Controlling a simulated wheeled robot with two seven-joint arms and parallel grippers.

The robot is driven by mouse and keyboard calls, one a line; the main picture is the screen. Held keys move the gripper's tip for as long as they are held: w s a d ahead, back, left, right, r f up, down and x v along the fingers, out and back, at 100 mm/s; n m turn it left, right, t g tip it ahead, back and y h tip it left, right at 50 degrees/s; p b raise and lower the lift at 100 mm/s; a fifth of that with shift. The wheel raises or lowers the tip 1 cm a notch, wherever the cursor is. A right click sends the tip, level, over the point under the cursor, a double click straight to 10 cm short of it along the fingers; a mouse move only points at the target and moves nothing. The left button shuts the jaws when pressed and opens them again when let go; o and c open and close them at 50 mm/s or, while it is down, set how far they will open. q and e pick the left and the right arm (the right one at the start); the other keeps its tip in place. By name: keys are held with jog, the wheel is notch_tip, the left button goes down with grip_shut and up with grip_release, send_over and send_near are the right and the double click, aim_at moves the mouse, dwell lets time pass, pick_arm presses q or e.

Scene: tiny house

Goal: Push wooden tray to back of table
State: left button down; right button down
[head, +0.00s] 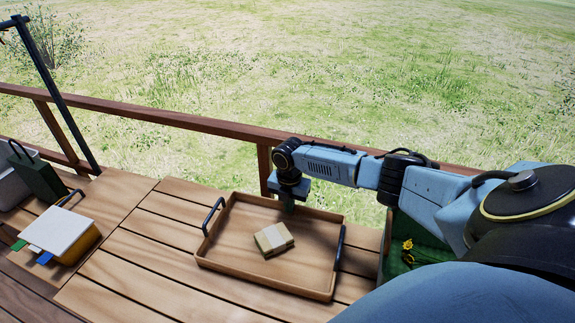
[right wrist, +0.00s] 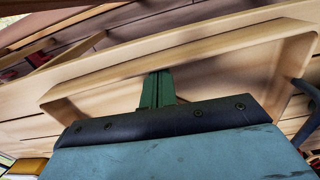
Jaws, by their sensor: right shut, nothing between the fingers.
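The wooden tray (head: 262,280) lies on the slatted wooden table, with a dark handle at its left and right ends. A small pale wooden block (head: 273,240) lies inside it. My right gripper (head: 288,207) points down at the tray's far wall and is shut and empty. Its green fingers (right wrist: 158,88) also show in the right wrist view, close to a long wall of the tray (right wrist: 190,52). I cannot tell whether they touch it. My left gripper is not in view.
A wooden railing (head: 180,120) runs behind the table. A yellow box with a white lid (head: 68,230) stands at left, with a dark green container (head: 40,178) behind it. A green planter with yellow flowers (head: 407,247) is right of the tray. Bare slats lie left of the tray.

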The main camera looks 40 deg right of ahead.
notch_tip(320, 180, up, 10)
jog(key=p, duration=0.9)
